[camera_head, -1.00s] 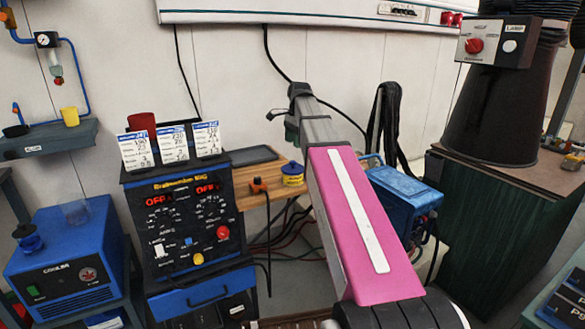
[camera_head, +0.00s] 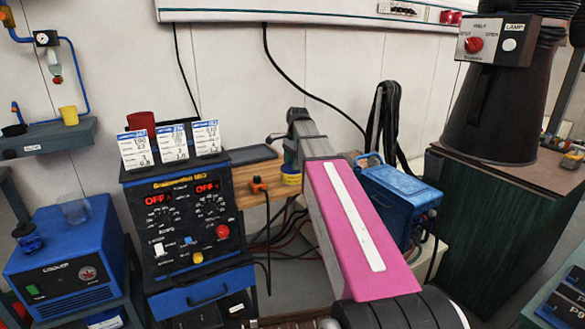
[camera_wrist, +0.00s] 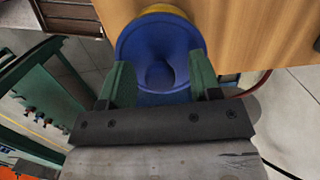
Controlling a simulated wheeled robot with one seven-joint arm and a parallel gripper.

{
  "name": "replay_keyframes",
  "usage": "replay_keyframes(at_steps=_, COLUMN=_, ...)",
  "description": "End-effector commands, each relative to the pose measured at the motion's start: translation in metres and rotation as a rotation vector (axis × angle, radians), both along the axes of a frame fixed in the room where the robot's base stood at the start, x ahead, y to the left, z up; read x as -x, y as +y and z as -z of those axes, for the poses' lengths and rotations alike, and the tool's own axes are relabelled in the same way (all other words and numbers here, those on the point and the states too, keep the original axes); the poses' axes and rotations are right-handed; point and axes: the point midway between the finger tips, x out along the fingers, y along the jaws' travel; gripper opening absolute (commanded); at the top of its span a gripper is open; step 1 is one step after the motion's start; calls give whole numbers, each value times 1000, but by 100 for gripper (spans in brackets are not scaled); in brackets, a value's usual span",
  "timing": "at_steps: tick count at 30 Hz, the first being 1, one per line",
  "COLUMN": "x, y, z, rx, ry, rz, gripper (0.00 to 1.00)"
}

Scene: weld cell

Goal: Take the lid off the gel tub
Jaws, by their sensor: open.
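The gel tub (camera_head: 291,180) is yellow with a blue lid and stands on the wooden shelf, partly hidden by my arm. In the wrist view the round blue lid (camera_wrist: 142,42) has a raised middle, and a yellow edge of the tub (camera_wrist: 165,9) shows beyond it. My gripper (camera_wrist: 163,78) is open, its green fingers apart on either side of the lid's middle. Whether they touch the lid cannot be told. In the head view my gripper (camera_head: 290,152) is at the tub, and its fingertips are mostly hidden.
The wooden shelf (camera_head: 249,195) holds a dark tray (camera_head: 252,155) left of the tub. A welding power source (camera_head: 190,220) with cards and a red cup (camera_head: 141,122) on top stands left. A blue case (camera_head: 400,200) is right of my arm. Cables hang below the shelf.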

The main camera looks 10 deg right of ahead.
Motion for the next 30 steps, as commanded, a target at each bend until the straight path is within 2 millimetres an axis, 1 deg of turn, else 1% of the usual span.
replay_keyframes(at_steps=2, x=0, y=0, z=0, rx=0, ry=0, rz=0, gripper=58)
replay_keyframes(at_steps=3, x=0, y=0, z=0, rx=0, ry=0, rz=0, gripper=55)
replay_keyframes(at_steps=5, x=0, y=0, z=0, rx=0, ry=0, rz=0, gripper=35)
replay_keyframes(at_steps=6, x=0, y=0, z=0, rx=0, ry=0, rz=0, gripper=22)
replay_keyframes(at_steps=7, x=0, y=0, z=0, rx=0, ry=0, rz=0, gripper=12)
replay_keyframes(at_steps=8, x=0, y=0, z=0, rx=0, ry=0, rz=0, gripper=6)
replay_keyframes(at_steps=18, x=0, y=0, z=-1, rx=0, ry=0, rz=0, gripper=6)
replay_keyframes(at_steps=23, x=0, y=0, z=-5, rx=0, ry=0, rz=0, gripper=6)
replay_keyframes(at_steps=26, x=-1, y=0, z=-12, rx=0, ry=-1, rz=0, gripper=6)
replay_keyframes(at_steps=30, x=-1, y=0, z=-30, rx=0, ry=-2, rz=0, gripper=6)
